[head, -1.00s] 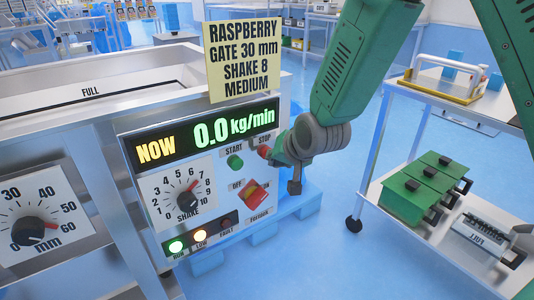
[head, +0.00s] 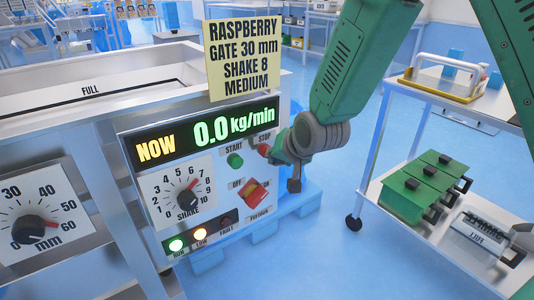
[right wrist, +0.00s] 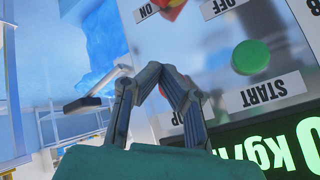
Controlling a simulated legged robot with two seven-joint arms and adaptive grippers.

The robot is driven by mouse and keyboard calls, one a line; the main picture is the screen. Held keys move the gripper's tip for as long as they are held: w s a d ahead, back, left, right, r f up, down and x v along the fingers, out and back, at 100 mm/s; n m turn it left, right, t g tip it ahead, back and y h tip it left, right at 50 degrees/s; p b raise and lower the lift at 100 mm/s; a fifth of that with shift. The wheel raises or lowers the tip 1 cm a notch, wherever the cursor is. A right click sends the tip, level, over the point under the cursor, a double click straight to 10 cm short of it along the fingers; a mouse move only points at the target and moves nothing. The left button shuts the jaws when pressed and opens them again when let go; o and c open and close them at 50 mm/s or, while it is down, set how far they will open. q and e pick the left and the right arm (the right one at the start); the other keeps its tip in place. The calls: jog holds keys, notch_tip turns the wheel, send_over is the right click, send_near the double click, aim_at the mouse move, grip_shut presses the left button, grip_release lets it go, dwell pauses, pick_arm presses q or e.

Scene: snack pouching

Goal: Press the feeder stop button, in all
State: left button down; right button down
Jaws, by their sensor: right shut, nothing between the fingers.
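The red stop button (head: 264,150) is on the feeder's front panel, under the STOP label (head: 264,138) and right of the green start button (head: 235,161). The display (head: 205,132) reads 0.0 kg/min. My left gripper is out of view.
A yellow recipe card (head: 245,60) stands above. A cart (head: 375,190) with green boxes stands right, across clear floor.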

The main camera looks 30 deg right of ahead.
dwell(0.5)
jog(key=shift+w+r+p, duration=0.1)
jog(key=shift+w+p, duration=0.25)
jog(key=shift+p, duration=0.05)
jog(key=shift+w, duration=0.55)
dwell(0.5)
jog(key=shift+s+p, duration=0.1)
jog(key=shift+p, duration=0.2)
jog(key=shift+s, duration=0.85)
